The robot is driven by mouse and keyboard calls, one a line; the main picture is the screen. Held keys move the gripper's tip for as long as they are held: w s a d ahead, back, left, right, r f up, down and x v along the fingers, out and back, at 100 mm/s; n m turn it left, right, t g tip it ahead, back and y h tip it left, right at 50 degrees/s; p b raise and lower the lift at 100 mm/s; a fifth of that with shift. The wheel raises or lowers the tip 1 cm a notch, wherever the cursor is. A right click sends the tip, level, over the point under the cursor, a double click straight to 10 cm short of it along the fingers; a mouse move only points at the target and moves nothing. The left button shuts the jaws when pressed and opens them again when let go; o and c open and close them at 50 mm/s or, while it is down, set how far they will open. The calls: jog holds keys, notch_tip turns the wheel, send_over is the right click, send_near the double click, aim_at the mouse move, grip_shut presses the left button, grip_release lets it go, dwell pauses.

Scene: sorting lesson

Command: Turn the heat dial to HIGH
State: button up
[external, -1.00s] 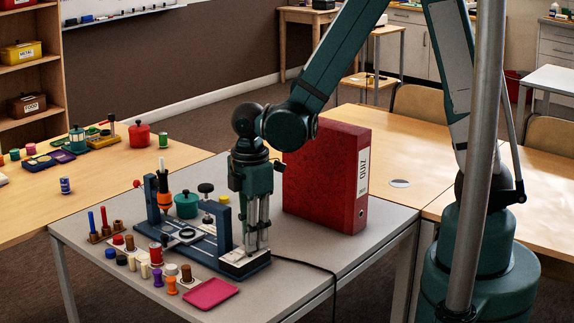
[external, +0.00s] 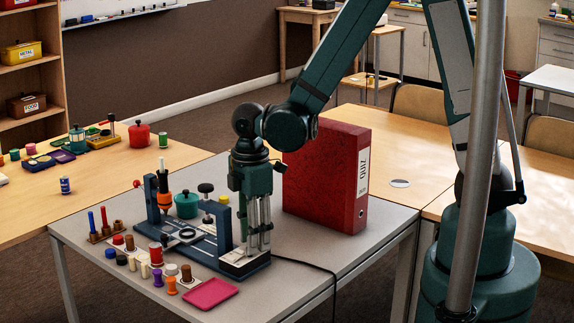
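My gripper (external: 257,248) points straight down over the right end of a dark blue apparatus base (external: 203,258) on the grey table. Its fingertips are at or just above a pale control box (external: 236,263) on that end. The heat dial cannot be made out; the fingers and the box's small size in the picture hide it. No HIGH marking is readable. I cannot tell whether the fingers are closed on anything.
Two blue posts, one (external: 225,228) close left of my gripper, rise from the base. A red binder (external: 318,180) stands behind right. A black cable (external: 325,275) runs right.

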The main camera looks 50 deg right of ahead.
jog(key=shift+r, duration=0.15)
notch_tip(320, 180, up, 12)
dwell(1.1)
jog(key=shift+d, duration=0.1)
dwell(0.5)
jog(key=s+d+r+m+t, duration=0.3)
jog(key=s+d+r+m, duration=0.2)
jog(key=d, duration=0.4)
jog(key=s+d+r+m+t, duration=0.4)
jog(key=s+d+r+m, duration=0.1)
jog(key=d+r+m, duration=0.3)
jog(key=shift+d+m, duration=0.5)
jog(key=shift+d, duration=0.55)
